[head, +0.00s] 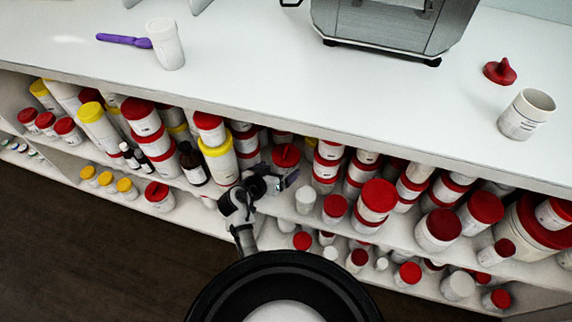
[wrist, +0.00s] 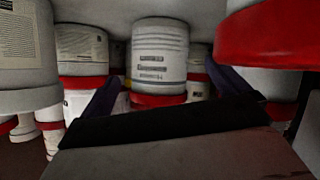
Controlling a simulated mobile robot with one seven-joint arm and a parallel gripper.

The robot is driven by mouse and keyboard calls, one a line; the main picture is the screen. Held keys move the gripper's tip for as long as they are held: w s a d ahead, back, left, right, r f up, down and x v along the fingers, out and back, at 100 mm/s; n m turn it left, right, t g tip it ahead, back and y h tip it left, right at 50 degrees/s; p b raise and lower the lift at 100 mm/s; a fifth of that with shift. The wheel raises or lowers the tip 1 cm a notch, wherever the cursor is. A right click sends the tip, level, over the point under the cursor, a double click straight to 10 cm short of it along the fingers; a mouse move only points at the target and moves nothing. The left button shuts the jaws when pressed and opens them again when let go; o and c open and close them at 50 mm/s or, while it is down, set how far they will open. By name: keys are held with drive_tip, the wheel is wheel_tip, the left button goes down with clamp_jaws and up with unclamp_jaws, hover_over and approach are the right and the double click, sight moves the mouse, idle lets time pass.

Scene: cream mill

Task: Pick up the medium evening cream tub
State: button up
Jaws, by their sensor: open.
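My gripper (head: 278,182) reaches into the upper shelf among the red-lidded tubs in the head view. In the wrist view the two dark fingers of my gripper (wrist: 162,72) are apart with nothing held between them. A white tub (wrist: 159,50) with a printed label and a red band at its bottom stands straight ahead, framed by the fingers. Its label is too small to read, so I cannot tell whether it is the medium evening cream tub. A red-lidded tub (head: 286,156) is just behind my gripper in the head view.
A larger white tub (wrist: 25,50) is close on the left, and a big red-rimmed tub (wrist: 262,45) is close on the right. The counter (head: 250,85) overhangs the crowded shelf. On it are a white cup (head: 166,45), an open jar (head: 525,115) and a red lid (head: 499,72).

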drive_tip(key=x, duration=0.3)
drive_tip(key=shift+w+d, duration=0.1)
drive_tip(key=shift+c, duration=0.3)
drive_tip(key=shift+r, duration=0.1)
drive_tip(key=c, duration=1.1)
